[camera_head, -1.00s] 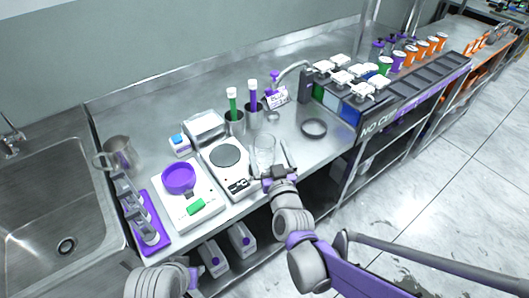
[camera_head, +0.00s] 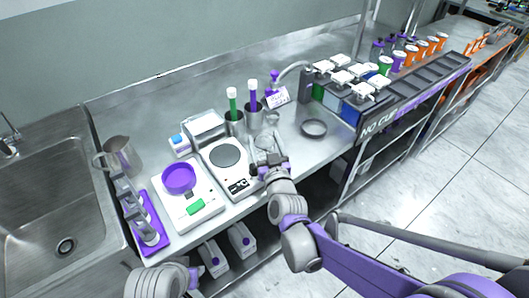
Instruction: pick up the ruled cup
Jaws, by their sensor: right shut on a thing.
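The ruled cup (camera_head: 264,144) is a small clear vessel on the steel bench, just right of the hotplate-like device with a round dark plate (camera_head: 225,155). My right gripper (camera_head: 268,142) reaches in from the front and is shut on the cup, one finger on each side. The gripper hides the cup's lower part, so I cannot tell whether it touches the bench. My left arm shows only as a link at the bottom left; its gripper is out of view.
Behind the cup stand metal holders with a green tube (camera_head: 232,105) and a purple tube (camera_head: 253,95). A dark ring (camera_head: 314,128) lies to the right. A scale with a purple bowl (camera_head: 179,178) is left.

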